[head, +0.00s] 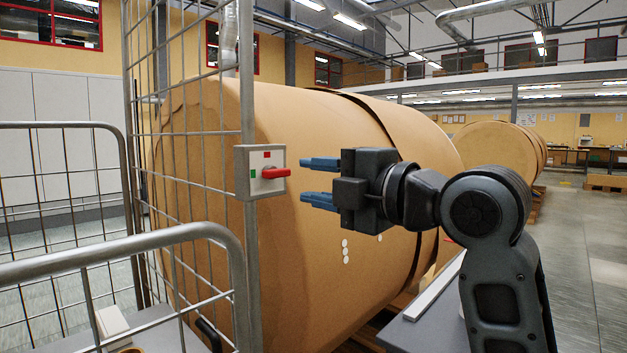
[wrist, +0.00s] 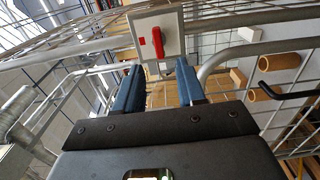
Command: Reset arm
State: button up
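My gripper (head: 320,181) is at the middle of the head view, pointing left, its two blue fingers apart with nothing between them. In the wrist view my gripper (wrist: 160,82) also shows open and empty. A grey switch box (head: 246,172) with a red handle (head: 275,173) is fixed to the cage post just left of the fingertips. A gap shows between the fingertips and the handle in the head view. The switch box (wrist: 172,22) and its red handle (wrist: 158,43) also appear beyond the fingers in the wrist view. The handle points toward my gripper in the head view.
A wire cage trolley (head: 190,236) with metal rails stands at the left. A large brown paper roll (head: 300,280) is behind my gripper, with another roll (head: 495,150) farther back. A grey surface (head: 435,318) is below my arm. Open floor (head: 590,240) lies at the right.

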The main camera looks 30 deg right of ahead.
jog(key=s+a+f+m+h, duration=0.1)
jog(key=s+f+m+h, duration=0.15)
jog(key=f+m, duration=0.55)
jog(key=s+a+f+m+h, duration=0.1)
jog(key=s+f+m, duration=0.3)
jog(key=f, duration=0.7)
jog(key=s+a+f+m+h, duration=0.1)
jog(key=s+f+m+h, duration=0.1)
jog(key=s+f+m, duration=0.85)
jog(key=s+f+g, duration=0.1)
jog(key=s+f, duration=0.1)
jog(key=s, duration=1)
jog(key=s+f+g, duration=0.1)
jog(key=s+f, duration=0.2)
jog(key=s, duration=0.9)
notch_tip(320, 180, up, 15)
jog(key=p, duration=1.4)
jog(key=shift+s+d+n+p, duration=0.35)
jog(key=shift+d, duration=0.1)
